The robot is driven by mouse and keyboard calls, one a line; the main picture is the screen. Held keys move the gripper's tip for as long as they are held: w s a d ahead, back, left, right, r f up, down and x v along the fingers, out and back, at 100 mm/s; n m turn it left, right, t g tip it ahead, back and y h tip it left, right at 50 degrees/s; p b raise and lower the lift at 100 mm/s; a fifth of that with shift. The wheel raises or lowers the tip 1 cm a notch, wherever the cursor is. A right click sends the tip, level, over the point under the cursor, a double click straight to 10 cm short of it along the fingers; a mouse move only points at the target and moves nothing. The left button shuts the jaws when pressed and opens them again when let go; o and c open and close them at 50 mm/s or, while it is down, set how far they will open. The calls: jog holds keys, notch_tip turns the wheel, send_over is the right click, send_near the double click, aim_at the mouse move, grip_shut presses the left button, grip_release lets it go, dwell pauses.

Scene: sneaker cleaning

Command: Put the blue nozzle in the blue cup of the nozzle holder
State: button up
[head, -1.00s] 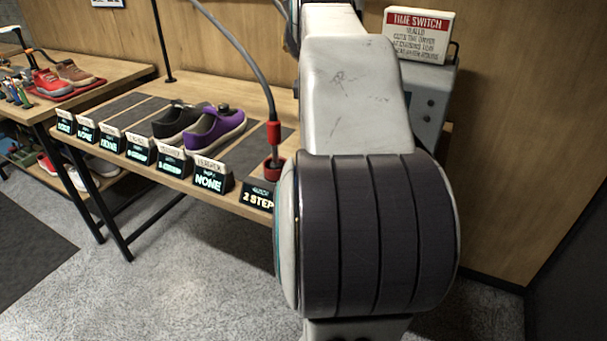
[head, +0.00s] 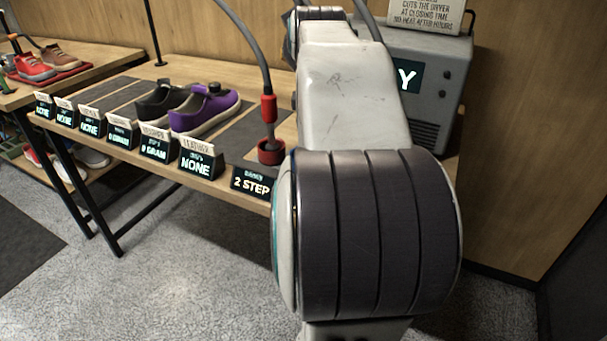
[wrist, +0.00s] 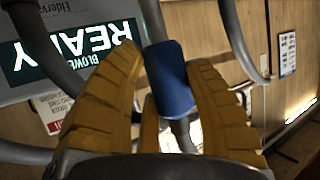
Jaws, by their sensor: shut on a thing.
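The blue nozzle (wrist: 170,80) is in the wrist view, a blue sleeve on a grey hose. My gripper (wrist: 165,62) has ribbed tan fingers on both sides of it and is shut on it. The head view does not show my gripper or the blue nozzle; my arm covers the right middle. A red cup (head: 271,151) stands on the table with a red nozzle (head: 268,107) in it. No blue cup shows in either view.
A grey blower box (head: 440,85) stands at the table's back right, its READY display (wrist: 75,55) large in the wrist view. Purple (head: 205,112) and black shoes lie on the wooden table (head: 190,68), behind a row of small signs (head: 200,160).

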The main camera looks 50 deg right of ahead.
jog(key=shift+f+b, duration=2.85)
jog(key=shift+f, duration=3.6)
jog(key=o, duration=1.3)
jog(key=shift+c, duration=0.2)
jog(key=shift+s+a+r, duration=0.3)
jog(key=shift+r, duration=0.1)
jog(key=p+v, duration=0.3)
jog(key=v, duration=0.8)
jog(key=shift+f, duration=0.2)
